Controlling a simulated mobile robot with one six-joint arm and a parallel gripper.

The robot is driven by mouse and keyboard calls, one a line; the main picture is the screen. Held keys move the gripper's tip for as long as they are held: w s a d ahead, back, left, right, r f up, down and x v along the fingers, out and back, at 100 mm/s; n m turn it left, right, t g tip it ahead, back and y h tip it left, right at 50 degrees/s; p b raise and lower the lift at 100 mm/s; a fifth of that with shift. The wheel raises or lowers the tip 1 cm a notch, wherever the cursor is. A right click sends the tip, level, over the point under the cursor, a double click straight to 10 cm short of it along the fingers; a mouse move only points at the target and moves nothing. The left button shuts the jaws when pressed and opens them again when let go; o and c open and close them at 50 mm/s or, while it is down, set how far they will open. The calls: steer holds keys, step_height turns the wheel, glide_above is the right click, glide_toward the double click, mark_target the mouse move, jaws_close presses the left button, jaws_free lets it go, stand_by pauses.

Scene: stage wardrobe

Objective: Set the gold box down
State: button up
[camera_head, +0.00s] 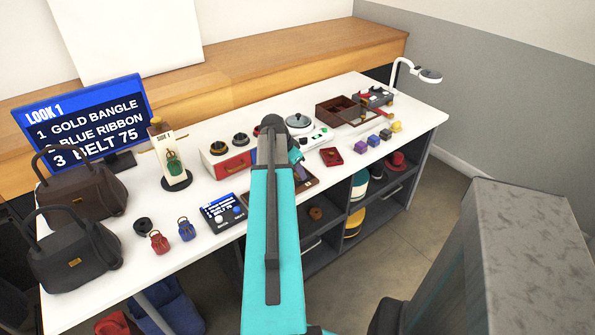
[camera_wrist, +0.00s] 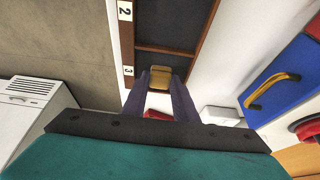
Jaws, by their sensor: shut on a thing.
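The gold box (camera_wrist: 160,75) shows in the wrist view between the tips of my gripper (camera_wrist: 160,82), which is shut on it. Box and fingertips appear over the near end of a wood-rimmed tray (camera_wrist: 187,62) with dark compartments and number labels 2 and 3. I cannot tell whether the box touches the tray.
On the white table, several small cubes (camera_head: 361,146) and a red dish (camera_head: 331,156) lie right of the arm. A control panel (camera_head: 222,211), small bags (camera_head: 159,241) and dark handbags (camera_head: 75,250) stand left. A screen (camera_head: 85,120) stands behind. Open shelves (camera_head: 325,232) are below.

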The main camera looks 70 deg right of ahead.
steer(key=shift+f, duration=0.1)
steer(key=o, duration=1.1)
steer(key=shift+c, duration=0.2)
steer(key=shift+a+r, duration=0.1)
steer(key=shift+r, duration=0.15)
steer(key=b+v, duration=0.1)
steer(key=v, duration=1)
steer(key=shift+a+r, duration=0.15)
steer(key=shift+r, duration=0.15)
steer(key=shift+w+r, duration=0.1)
steer(key=shift+w, duration=0.05)
